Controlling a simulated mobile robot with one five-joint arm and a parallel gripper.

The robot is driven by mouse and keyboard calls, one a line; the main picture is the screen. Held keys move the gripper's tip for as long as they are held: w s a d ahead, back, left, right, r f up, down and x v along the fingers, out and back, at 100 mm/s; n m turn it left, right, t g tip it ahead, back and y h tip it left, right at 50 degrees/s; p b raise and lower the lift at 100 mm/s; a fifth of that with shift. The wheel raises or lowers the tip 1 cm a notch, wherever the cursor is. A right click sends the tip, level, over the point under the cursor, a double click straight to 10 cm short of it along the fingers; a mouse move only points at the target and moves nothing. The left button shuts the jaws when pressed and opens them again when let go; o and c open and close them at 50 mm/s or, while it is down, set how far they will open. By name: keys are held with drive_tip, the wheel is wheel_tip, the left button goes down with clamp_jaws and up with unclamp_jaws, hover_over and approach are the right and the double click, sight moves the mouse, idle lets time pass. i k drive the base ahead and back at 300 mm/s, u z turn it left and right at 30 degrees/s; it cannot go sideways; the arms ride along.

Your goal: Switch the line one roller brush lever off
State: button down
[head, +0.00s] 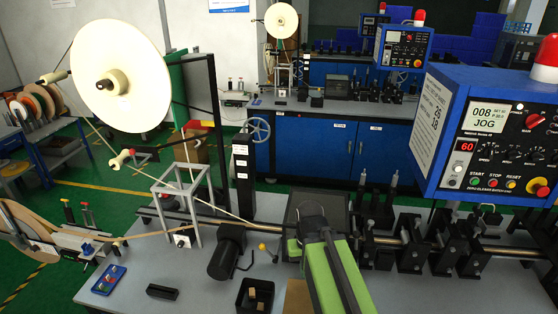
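A small lever with a yellow ball knob (263,247) stands on the near grey bench, just right of a black cylindrical motor (226,254). No label shows, so I cannot tell whether it is the roller brush lever or which position means off. My green arm reaches in from the bottom. My dark gripper (309,212) is at its far end, right of and beyond the yellow knob, over a dark block-like unit (297,205). The gripper blends into the dark parts there; its fingers cannot be made out, and whether it touches anything is unclear.
A blue control box (440,140) with a JOG display overhangs the right side, above black roller stands (412,245). A grey frame (183,195) and a large cream reel (118,76) stand left. A black bin (255,296) and blue tray (108,280) lie near the front.

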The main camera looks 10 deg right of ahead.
sight(274, 258)
drive_tip(key=u, duration=0.4)
drive_tip(key=k, duration=1.35)
drive_tip(key=u, duration=0.6)
drive_tip(key=i, duration=1.55)
drive_tip(key=u, duration=0.8)
